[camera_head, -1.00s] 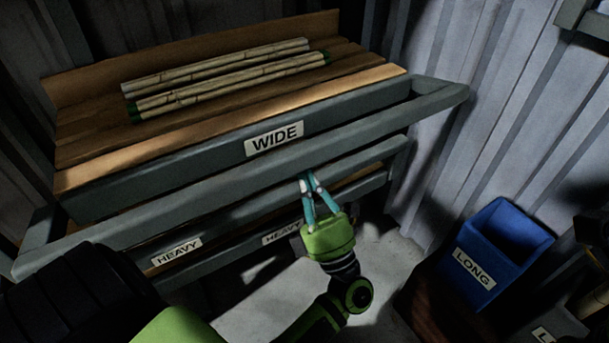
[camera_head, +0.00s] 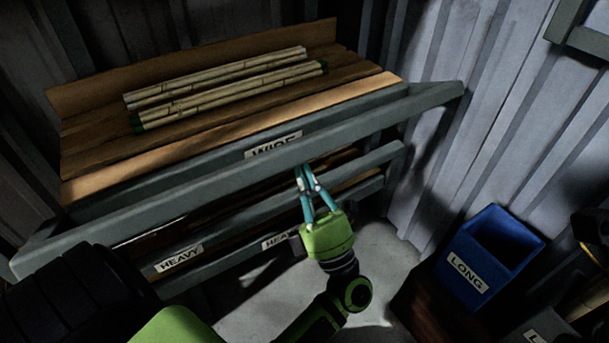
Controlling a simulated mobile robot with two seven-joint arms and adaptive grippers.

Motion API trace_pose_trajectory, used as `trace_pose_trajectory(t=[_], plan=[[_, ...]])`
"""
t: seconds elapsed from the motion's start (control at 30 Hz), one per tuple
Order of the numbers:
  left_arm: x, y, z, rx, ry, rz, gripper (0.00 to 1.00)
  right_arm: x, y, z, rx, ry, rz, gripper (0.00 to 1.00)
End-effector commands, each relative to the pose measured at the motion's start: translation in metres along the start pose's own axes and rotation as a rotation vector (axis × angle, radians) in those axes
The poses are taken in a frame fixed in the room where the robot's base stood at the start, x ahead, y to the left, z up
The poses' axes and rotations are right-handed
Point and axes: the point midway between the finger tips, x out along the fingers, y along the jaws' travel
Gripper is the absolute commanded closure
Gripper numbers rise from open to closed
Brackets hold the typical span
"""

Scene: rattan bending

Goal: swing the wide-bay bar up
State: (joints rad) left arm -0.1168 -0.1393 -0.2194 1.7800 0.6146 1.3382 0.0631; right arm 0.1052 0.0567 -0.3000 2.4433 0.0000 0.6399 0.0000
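The wide-bay bar (camera_head: 225,188) is a long grey bar across the front of the top shelf. Its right arm (camera_head: 433,93) runs back toward the shelf's right end. The bar crosses in front of the shelf's grey front edge and covers the lower part of the WIDE label (camera_head: 274,146). My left gripper (camera_head: 305,178) points upward, with its teal fingers drawn together at the tips. The tips are at the bar's lower edge, seemingly touching it from below; exact contact is hard to see. My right gripper is not in view.
Several pale canes (camera_head: 225,88) lie on the wooden top shelf (camera_head: 95,165). Below is a lower bay with HEAVY labels (camera_head: 180,259). Open floor (camera_head: 375,245) shows between.

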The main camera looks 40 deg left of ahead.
Motion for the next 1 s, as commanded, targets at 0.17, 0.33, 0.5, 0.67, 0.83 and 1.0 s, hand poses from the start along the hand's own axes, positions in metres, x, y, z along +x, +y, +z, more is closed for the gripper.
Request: trace_pose_trajectory(t=[0.17, 0.33, 0.5, 0.67, 0.83, 1.0], plan=[[0.010, 0.009, 0.000, -0.002, 0.002, 0.003, 1.00, 0.011, 0.001, 0.000, 0.000, 0.000, 0.000, 0.60], [0.015, 0.012, 0.000, -0.002, 0.002, 0.002, 1.00, 0.016, 0.001, 0.000, 0.000, 0.000, 0.000, 0.60], [0.014, 0.011, 0.000, -0.002, 0.001, 0.002, 1.00, 0.015, 0.001, 0.000, 0.000, 0.000, 0.000, 0.60], [0.014, 0.011, 0.000, -0.001, 0.001, 0.002, 1.00, 0.015, 0.001, 0.000, 0.000, 0.000, 0.000, 0.60], [0.018, 0.013, 0.000, -0.001, 0.001, 0.001, 1.00, 0.020, 0.002, 0.001, 0.000, 0.000, 0.000, 0.60], [0.027, 0.017, 0.000, -0.001, 0.000, 0.001, 1.00, 0.027, 0.002, 0.001, 0.000, 0.000, 0.000, 0.60]])
